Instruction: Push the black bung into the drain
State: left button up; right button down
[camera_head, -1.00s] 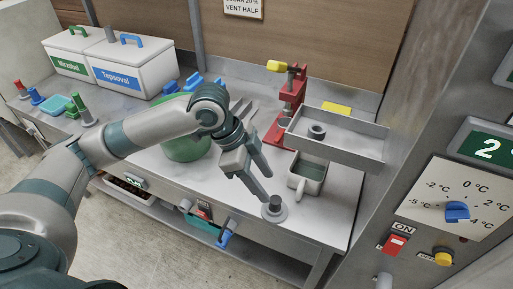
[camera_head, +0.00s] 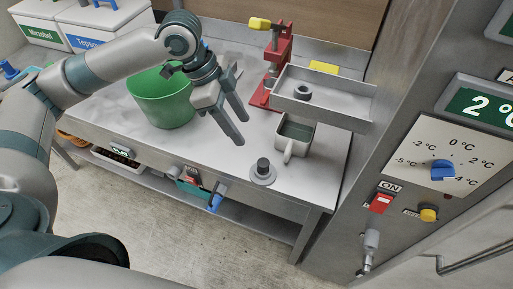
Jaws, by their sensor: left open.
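The black bung (camera_head: 263,165) stands upright on a flat grey round base (camera_head: 262,178) near the front edge of the steel bench. The drain looks to be the dark ring (camera_head: 302,92) in the floor of the shallow grey metal basin (camera_head: 335,117), which is raised at the back right. My left gripper (camera_head: 243,129) is open and empty. Its fingers point down and right, above and to the left of the bung, apart from it. My right gripper is not in view.
A grey square mug (camera_head: 294,141) stands right of the bung, below the basin. A red press (camera_head: 272,75) with a yellow handle stands behind. A green bucket (camera_head: 160,100) is left of my gripper. A control panel (camera_head: 450,165) rises at the right.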

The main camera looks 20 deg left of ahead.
aim_at(264, 162)
pick_arm(q)
jog(key=p+x, duration=0.3)
jog(key=x, duration=1.3)
jog(key=shift+d+f, duration=0.25)
jog(key=shift+c, duration=0.3)
grip_shut()
jog(key=shift+r+p, duration=0.65)
jog(key=shift+p, duration=0.45)
